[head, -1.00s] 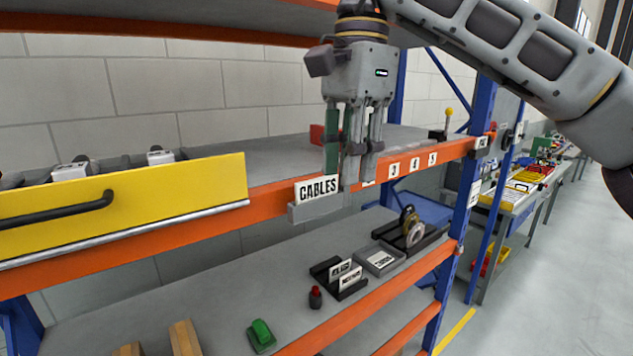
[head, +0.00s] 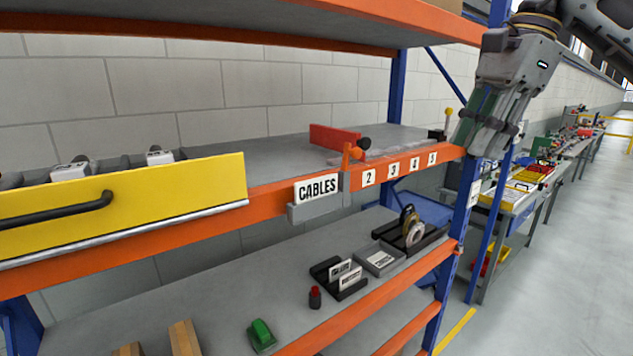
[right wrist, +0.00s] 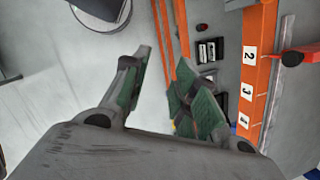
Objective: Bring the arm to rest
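My right gripper (head: 478,145) hangs at the upper right of the head view, in front of the blue rack post, with its fingers pointing down. In the right wrist view its two green-padded fingers (right wrist: 160,95) stand apart with nothing between them. The CABLES label (head: 317,189) sits in a grey holder (head: 318,210) on the orange shelf beam (head: 270,195); the gripper is well clear to its right. My left gripper is in neither view.
A yellow drawer front (head: 130,205) with a black handle stands out at the left. A red part (head: 335,137) lies on the upper shelf. The lower shelf (head: 210,300) holds a green block (head: 261,335), a red-capped item (head: 315,297) and label trays (head: 338,277). Open floor (head: 560,270) is at the right.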

